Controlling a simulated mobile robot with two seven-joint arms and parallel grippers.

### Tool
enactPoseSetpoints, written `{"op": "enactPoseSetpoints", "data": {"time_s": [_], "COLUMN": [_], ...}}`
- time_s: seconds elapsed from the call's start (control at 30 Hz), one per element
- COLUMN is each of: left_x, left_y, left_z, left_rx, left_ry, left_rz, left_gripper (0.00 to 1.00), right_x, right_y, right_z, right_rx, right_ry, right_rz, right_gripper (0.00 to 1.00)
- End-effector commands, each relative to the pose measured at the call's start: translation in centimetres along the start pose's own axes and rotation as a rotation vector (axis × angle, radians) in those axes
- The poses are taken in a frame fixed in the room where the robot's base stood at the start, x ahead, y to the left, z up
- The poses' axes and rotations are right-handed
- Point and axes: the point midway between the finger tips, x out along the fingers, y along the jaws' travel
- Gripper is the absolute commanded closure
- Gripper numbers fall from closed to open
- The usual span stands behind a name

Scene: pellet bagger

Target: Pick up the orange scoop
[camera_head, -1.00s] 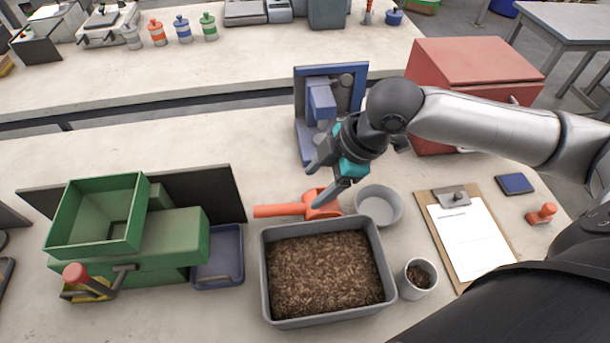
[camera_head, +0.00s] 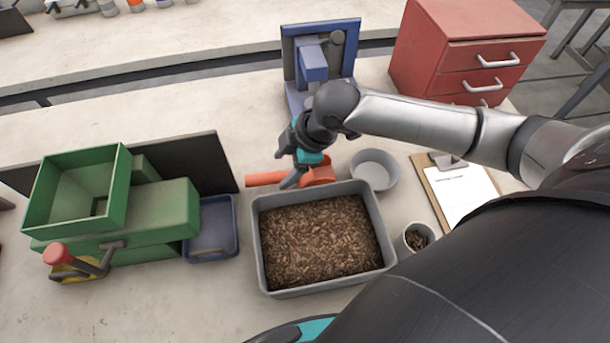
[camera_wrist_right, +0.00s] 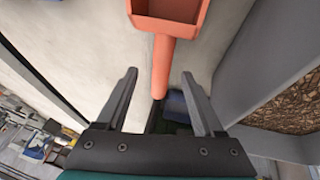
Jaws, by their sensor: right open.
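The orange scoop (camera_head: 265,179) lies on the bench just behind the pellet tray, its handle pointing left and its bowl to the right. My right gripper (camera_head: 287,168) is open and over the scoop, hiding part of it where handle and bowl meet. In the right wrist view, the scoop handle (camera_wrist_right: 163,68) shows between the two spread fingers (camera_wrist_right: 161,82), with the bowl above them in the picture. I see no grip on it, and cannot tell how far the fingers are above the handle. My left gripper is not in view.
The grey tray (camera_head: 258,240) of brown pellets is close in front of the scoop. A grey bowl (camera_head: 374,170) stands to its right, a blue device (camera_head: 312,62) behind. Green boxes (camera_head: 165,215) and a blue tray (camera_head: 232,235) are at left; a red drawer cabinet (camera_head: 470,50) is back right.

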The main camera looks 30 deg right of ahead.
Motion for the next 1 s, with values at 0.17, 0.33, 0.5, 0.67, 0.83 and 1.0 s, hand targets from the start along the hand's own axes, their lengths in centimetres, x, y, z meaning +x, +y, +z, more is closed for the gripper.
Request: {"op": "enactPoseSetpoints", "data": {"time_s": [0.17,0.33,0.5,0.67,0.83,1.0], "left_x": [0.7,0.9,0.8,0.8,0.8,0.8], "left_y": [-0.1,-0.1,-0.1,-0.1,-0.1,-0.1], "left_z": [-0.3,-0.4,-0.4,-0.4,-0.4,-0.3], "left_rx": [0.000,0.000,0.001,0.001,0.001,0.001], "left_ry": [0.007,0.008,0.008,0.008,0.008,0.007], "left_rz": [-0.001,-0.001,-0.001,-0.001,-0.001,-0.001], "left_gripper": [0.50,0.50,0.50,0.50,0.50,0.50], "right_x": [3.0,4.0,4.0,4.0,3.9,3.9], "right_y": [-0.4,-0.3,-0.3,-0.3,-0.3,-0.3], "right_z": [-0.1,-0.1,-0.1,-0.1,-0.1,-0.1], "right_rx": [0.003,0.000,-0.001,0.000,0.000,0.000], "right_ry": [0.000,0.000,0.000,0.000,0.000,0.000], "right_rz": [-0.002,0.000,0.000,0.000,0.000,0.000], "right_gripper": [0.31,0.31,0.31,0.45,0.64,0.83]}}
